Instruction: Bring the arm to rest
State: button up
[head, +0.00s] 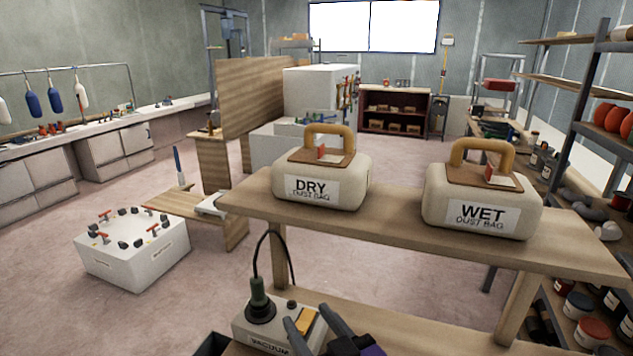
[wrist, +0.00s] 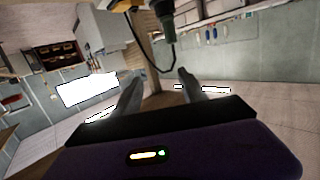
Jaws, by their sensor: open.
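My gripper (head: 309,315) is at the bottom of the head view, in front of the vacuum box (head: 262,330) on the lower shelf. Its two grey fingers are apart, with nothing visible between them. One finger overlaps the box's orange switch (head: 307,319) in the picture; I cannot tell whether they touch. A dark green plug (head: 259,296) stands upright on the box with a black cable looping up. The wrist view shows my open gripper (wrist: 160,78), with the plug (wrist: 168,30) beyond the fingers. Most of my arm is out of view.
A wooden shelf (head: 398,211) above the vacuum holds the DRY dust bag (head: 320,188) and the WET dust bag (head: 482,211). A white box (head: 140,255) with red-handled fittings stands on the floor at left. Stocked racks line the right side. Open floor (head: 215,290) lies left of the shelf.

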jog(key=s+d+f+m+t+h, duration=0.3)
jog(key=s+d+f+h, duration=0.1)
jog(key=s+d, duration=1)
jog(key=s+d+f+m+g+h, duration=0.1)
jog(key=s+d+f, duration=0.1)
jog(key=s, duration=0.9)
jog(key=s+d+f+m+g+h, duration=0.1)
jog(key=s+d+f+h, duration=0.1)
jog(key=s, duration=1)
jog(key=d+f, duration=0.1)
jog(key=d, duration=0.1)
jog(key=shift+s+d+f+g, duration=0.15)
jog(key=shift+d+g, duration=0.25)
